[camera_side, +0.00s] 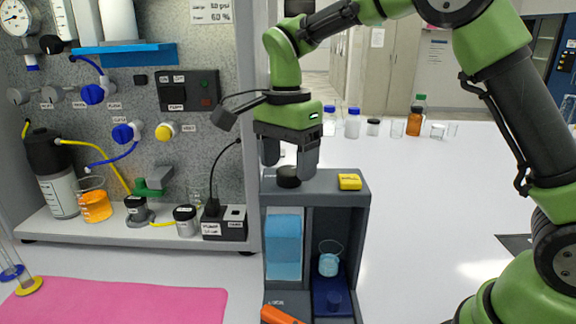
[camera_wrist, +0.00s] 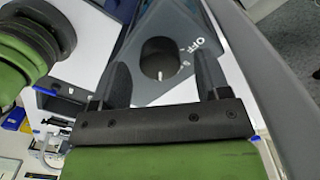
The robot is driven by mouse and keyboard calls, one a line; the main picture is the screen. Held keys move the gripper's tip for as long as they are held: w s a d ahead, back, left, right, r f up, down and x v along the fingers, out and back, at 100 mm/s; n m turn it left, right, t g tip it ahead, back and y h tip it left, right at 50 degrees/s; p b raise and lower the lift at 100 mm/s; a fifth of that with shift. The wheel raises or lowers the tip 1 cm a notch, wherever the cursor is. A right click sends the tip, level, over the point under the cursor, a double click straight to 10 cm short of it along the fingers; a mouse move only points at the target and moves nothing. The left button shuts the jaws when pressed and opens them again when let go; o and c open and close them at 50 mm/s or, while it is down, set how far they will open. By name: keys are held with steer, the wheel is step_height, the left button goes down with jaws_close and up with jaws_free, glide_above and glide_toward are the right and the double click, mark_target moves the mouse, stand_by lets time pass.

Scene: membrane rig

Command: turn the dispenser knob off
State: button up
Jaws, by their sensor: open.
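The dispenser (camera_side: 337,196) is a dark grey box with a black round knob (camera_side: 288,177) on its top left. In the wrist view the knob (camera_wrist: 160,58) carries a short white pointer mark, and an "OFF" label is printed on the panel to its right. Which setting the pointer marks is too small to tell. My gripper (camera_side: 289,163) points down over the knob, with its fingers open to either side. In the wrist view my gripper (camera_wrist: 161,78) has one finger left and one right of the knob, apart from it.
A yellow block (camera_side: 349,182) lies on the dispenser top, right of the knob. Below, the dispenser holds a blue-filled tank (camera_side: 284,250) and a beaker of blue liquid (camera_side: 329,263). The instrument panel (camera_side: 215,150) stands close on the left. Bottles (camera_side: 352,124) line the back; the right table is largely clear.

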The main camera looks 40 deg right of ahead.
steer(key=shift+f, duration=0.7)
steer(key=c, duration=0.9)
